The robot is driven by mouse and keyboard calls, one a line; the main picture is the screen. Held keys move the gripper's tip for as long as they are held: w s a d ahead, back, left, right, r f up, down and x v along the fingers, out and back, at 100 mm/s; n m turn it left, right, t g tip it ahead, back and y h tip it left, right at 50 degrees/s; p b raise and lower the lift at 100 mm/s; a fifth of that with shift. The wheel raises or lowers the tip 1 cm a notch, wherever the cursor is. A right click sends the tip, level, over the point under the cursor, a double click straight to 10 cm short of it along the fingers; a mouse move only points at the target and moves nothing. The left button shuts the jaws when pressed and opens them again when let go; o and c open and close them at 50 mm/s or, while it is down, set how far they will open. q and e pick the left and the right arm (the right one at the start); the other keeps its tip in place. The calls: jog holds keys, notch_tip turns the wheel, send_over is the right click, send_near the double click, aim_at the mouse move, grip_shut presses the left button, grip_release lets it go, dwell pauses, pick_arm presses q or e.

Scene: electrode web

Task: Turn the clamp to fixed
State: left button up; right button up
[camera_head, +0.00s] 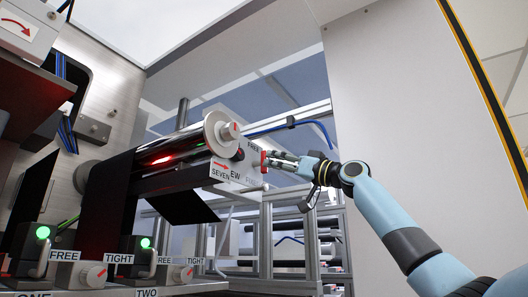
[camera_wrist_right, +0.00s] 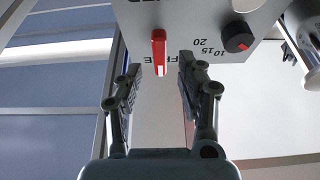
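The clamp is a red lever (camera_wrist_right: 159,50) with a white stripe on a pale plate in the right wrist view. In the head view the red lever (camera_head: 263,160) shows at the plate's right edge, with the word FREE above it and a fainter, hard-to-read label below. My right gripper (camera_wrist_right: 161,66) is open, one finger on each side of the lever's near end, with visible gaps and no clear contact. In the head view the right gripper (camera_head: 272,159) reaches the lever from the right. My left gripper is not in view.
A black knob (camera_wrist_right: 237,37) with numbers sits beside the lever. The roller (camera_head: 217,131) with dark web stands left of the plate (camera_head: 222,170). Lower left are red-marked knobs (camera_head: 90,276) labelled FREE and TIGHT. A white wall panel (camera_head: 400,80) stands behind my right arm.

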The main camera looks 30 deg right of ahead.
aim_at(264, 173)
jog(key=p+x, duration=0.2)
jog(key=x, duration=0.2)
jog(key=shift+r, duration=0.15)
jog(key=shift+w+a, duration=0.15)
jog(key=shift+w, duration=0.3)
jog(key=shift+c, duration=0.3)
jog(key=shift+s, duration=0.1)
grip_shut()
